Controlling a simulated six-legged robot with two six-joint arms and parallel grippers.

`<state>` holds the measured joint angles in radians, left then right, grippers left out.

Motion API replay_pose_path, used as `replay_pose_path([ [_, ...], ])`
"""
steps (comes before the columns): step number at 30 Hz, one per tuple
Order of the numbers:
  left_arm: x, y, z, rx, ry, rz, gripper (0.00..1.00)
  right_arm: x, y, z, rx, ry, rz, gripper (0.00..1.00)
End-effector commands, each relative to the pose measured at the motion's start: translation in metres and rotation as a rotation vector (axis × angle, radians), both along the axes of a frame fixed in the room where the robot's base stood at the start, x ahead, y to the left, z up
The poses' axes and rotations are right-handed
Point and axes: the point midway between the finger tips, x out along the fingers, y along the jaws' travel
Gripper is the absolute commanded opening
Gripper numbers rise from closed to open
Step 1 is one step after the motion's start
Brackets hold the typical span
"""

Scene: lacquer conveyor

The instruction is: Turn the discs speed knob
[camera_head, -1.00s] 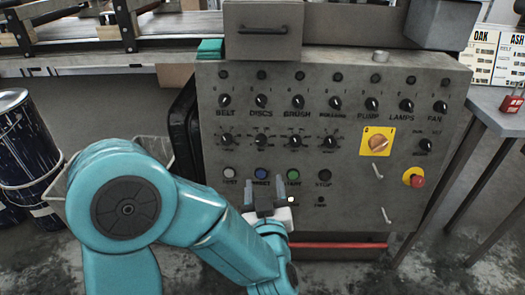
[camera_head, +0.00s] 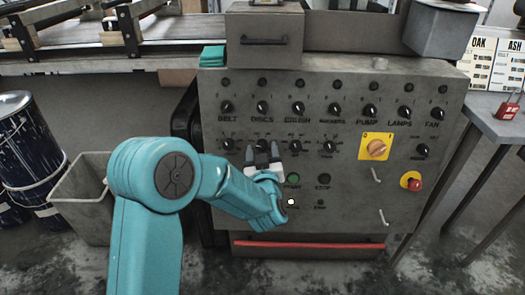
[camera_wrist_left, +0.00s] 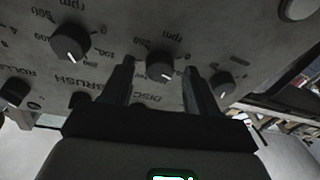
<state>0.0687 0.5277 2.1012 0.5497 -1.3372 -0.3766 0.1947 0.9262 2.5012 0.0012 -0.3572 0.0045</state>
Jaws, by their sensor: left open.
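The discs speed knob (camera_head: 262,143) is a black dial with a white mark in the second row of the grey panel, below the DISCS label. In the left wrist view this knob (camera_wrist_left: 160,67) shows upside down, between the two finger ends. My left gripper (camera_head: 262,152) is open, one finger on each side of the knob. The wrist view shows the left gripper's fingers (camera_wrist_left: 157,82) apart from the knob; whether the tips reach its depth is hard to tell. My right gripper is not in view.
The brush speed knob (camera_head: 296,145) and belt speed knob (camera_head: 227,144) sit close on either side. The panel (camera_head: 345,220) also carries a yellow-plated rotary switch (camera_head: 376,147) and a red stop button (camera_head: 415,184). A grey bin (camera_head: 83,190) stands left.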

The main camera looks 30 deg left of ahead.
Motion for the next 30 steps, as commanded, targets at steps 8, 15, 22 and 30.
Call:
replay_pose_path([
  [8,-0.0003,-0.0003,0.0001,0.001,-0.001,0.000,0.04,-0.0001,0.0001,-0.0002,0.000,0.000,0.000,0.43],
  [15,-0.0005,-0.0001,0.0002,0.009,0.005,-0.001,0.04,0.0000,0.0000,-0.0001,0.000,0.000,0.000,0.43],
  [22,-0.0007,0.0006,0.0002,0.080,0.048,-0.015,0.04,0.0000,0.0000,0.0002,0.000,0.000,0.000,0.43],
  [30,-0.0014,0.0019,0.0000,0.263,0.159,-0.053,0.04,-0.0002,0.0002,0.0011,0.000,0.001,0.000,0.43],
])
